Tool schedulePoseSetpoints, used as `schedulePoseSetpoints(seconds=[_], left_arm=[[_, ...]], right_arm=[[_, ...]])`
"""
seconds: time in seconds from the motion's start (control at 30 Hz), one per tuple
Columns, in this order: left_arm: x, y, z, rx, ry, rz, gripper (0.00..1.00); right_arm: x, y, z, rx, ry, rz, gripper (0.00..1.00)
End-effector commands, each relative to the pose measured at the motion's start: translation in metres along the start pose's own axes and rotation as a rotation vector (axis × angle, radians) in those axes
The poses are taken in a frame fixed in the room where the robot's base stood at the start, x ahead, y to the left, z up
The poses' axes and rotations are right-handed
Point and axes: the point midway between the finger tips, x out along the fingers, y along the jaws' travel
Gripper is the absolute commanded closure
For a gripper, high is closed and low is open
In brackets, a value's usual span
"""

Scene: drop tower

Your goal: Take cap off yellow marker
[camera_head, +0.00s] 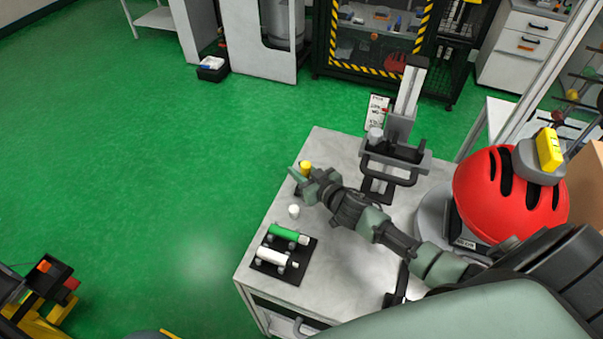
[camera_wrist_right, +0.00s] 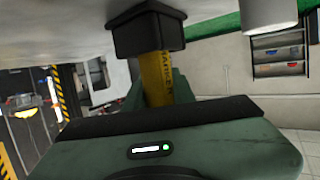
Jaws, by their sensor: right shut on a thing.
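The yellow marker (camera_wrist_right: 155,78) stands in a small black holder (camera_wrist_right: 147,30) on the table in the right wrist view. Its yellow end also shows in the head view (camera_head: 305,166), at the table's left edge. My right gripper (camera_head: 306,180) is shut around the marker. The gripper hides much of the marker, and I cannot make out the line between cap and body. My left gripper is not in view.
A black rack (camera_head: 284,266) holds a green marker (camera_head: 284,233) and a white marker (camera_head: 270,256) on the table. A small white cylinder (camera_head: 293,211) stands between rack and gripper. A grey stand (camera_head: 395,150) and a red helmet (camera_head: 490,195) lie to the right.

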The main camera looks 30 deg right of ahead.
Motion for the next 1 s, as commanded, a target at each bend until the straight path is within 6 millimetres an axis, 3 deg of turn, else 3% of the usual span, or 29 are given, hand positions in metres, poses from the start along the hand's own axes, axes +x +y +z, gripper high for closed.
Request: schedulePoseSetpoints(seconds=[0.23, 0.47, 0.8, 1.0], left_arm=[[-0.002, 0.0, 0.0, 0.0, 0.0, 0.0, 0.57], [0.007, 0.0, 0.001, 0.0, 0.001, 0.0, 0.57], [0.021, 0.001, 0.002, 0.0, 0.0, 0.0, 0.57], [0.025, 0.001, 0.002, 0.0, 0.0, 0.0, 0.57]], right_arm=[[-0.01, 0.0, -0.032, -0.003, 0.004, -0.003, 1.0], [-0.055, -0.001, -0.011, 0.001, -0.004, -0.002, 1.0], [-0.136, 0.0, 0.013, 0.003, -0.004, -0.001, 1.0], [-0.167, 0.0, 0.022, 0.003, -0.002, -0.001, 1.0]])
